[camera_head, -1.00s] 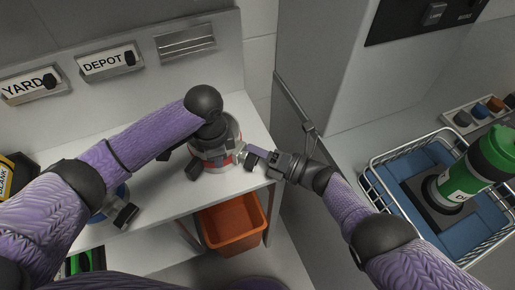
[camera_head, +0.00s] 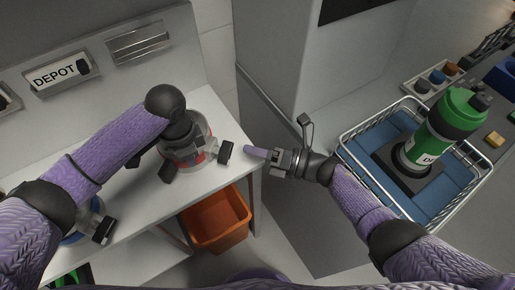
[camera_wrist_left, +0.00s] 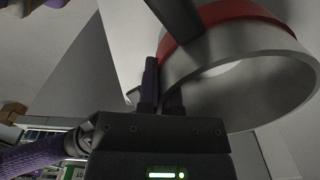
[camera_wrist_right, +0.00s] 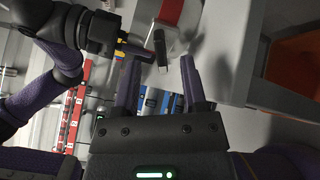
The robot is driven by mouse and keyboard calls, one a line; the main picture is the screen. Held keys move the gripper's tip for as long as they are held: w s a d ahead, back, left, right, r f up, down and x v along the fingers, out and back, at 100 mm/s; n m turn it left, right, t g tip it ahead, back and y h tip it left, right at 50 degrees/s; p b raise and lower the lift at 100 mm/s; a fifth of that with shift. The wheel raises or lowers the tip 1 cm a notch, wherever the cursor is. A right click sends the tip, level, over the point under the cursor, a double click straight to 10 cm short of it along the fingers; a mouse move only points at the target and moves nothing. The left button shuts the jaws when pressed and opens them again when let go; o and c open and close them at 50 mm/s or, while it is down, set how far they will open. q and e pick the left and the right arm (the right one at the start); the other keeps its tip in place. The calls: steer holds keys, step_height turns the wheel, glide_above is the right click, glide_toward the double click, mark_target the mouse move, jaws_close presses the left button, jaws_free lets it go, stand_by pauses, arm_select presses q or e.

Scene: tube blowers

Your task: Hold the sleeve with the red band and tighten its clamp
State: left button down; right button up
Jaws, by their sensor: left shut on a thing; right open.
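The sleeve with the red band (camera_head: 203,153) is a grey ring near the right end of the white bench, partly hidden by my left arm in the head view. In the left wrist view its grey wall and red band (camera_wrist_left: 235,12) fill the upper right. My left gripper (camera_wrist_left: 162,95) is shut on the sleeve's wall. Dark blocks stick out at the sleeve's front, the right one (camera_head: 225,152) probably part of its clamp. My right gripper (camera_head: 248,152) is open and empty, just right of that block. In the right wrist view the block (camera_wrist_right: 160,48) shows ahead of its fingers.
A blue-banded sleeve (camera_head: 97,206) stands at the left. An orange bin (camera_head: 219,219) sits below the bench. A wire basket (camera_head: 347,158) holds a green bottle (camera_head: 436,132) at the right. A grey cabinet (camera_head: 270,110) stands beside the bench.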

steer(key=shift+s+d, duration=0.2)
steer(key=shift+d, duration=0.4)
steer(key=shift+o, duration=1.1)
steer(key=shift+r, duration=0.1)
steer(key=o, duration=0.4)
steer(key=r+m, duration=0.2)
steer(key=m, duration=0.1)
steer(key=shift+s+a+r+m+g+y, duration=0.1)
steer(key=shift+s+r+m+g+y, duration=0.2)
steer(key=shift+r+g, duration=0.1)
step_height(320, 180, up, 4)
steer(key=w+d+m+t+h, duration=0.15)
steer(key=m+t, duration=0.25)
steer(key=m, duration=0.4)
steer(key=m+g+h, duration=0.2)
steer(key=m+h, duration=0.2)
steer(key=m, duration=0.4)
glide_toward(229, 152)
steer(key=x, duration=1)
steer(key=shift+f, duration=0.25)
